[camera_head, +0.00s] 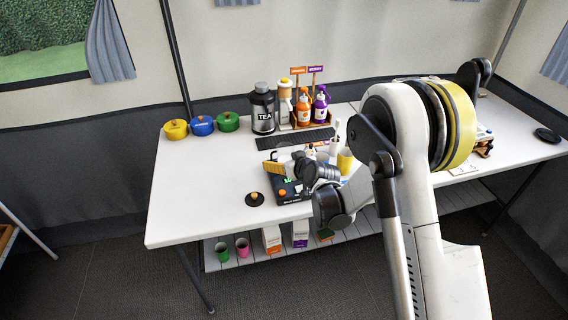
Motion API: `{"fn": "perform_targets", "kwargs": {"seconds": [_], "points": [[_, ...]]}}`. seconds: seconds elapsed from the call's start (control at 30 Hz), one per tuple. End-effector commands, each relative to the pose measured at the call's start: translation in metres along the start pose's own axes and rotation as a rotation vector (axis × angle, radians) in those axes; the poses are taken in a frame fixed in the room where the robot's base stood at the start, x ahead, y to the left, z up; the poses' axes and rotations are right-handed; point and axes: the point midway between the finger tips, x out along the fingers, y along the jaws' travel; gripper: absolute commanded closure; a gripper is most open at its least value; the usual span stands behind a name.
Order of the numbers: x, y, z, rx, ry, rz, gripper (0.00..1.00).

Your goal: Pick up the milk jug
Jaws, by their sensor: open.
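My gripper (284,162) is over the middle of the white table (210,195), small in the picture and pointing left. Its jaws are open. It is above or beside a dark box-shaped item (290,191), and I cannot tell how high above it. I cannot make out a milk jug for sure. A small whitish upright item (335,148) stands just right of my gripper, partly hidden by my arm, and I cannot tell what it is. A yellow cup (346,161) is beside it.
Yellow (175,130), blue (202,125) and green (228,122) pots stand at the back left. A black TEA canister (262,110), a dispenser (285,105) and orange (304,107) and purple (320,106) bottles stand behind my gripper.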

Motion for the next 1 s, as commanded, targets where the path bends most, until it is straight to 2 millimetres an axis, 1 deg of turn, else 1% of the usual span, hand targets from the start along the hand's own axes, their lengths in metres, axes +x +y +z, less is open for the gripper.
{"fn": "perform_targets", "kwargs": {"seconds": [0.03, 0.1, 0.3, 0.33, 0.37, 0.4, 0.47, 0.5, 0.53, 0.83, 1.0], "points": [[0.006, -0.0001, 0.0014, 0.0, 0.0, 0.0, 0.09], [0.0092, -0.0002, 0.0005, 0.0, 0.0, 0.0, 0.09], [0.0092, -0.0002, -0.0009, 0.001, 0.0, 0.0, 0.09], [0.0091, -0.0002, -0.0009, 0.001, 0.0, 0.0, 0.15], [0.0091, -0.0002, -0.0009, 0.001, 0.0, 0.0, 0.24], [0.0091, -0.0002, -0.0009, 0.001, 0.0, 0.0, 0.36], [0.009, -0.0001, -0.0009, 0.001, 0.0, 0.0, 0.55], [0.009, -0.0002, -0.0009, 0.001, 0.0, 0.0, 0.67], [0.009, -0.0002, -0.0008, 0.001, 0.0, 0.0, 0.72], [0.0087, -0.0001, -0.0013, 0.001, 0.0, 0.0, 0.73], [0.0068, -0.0001, -0.0047, 0.001, 0.0, 0.0, 0.73]]}}
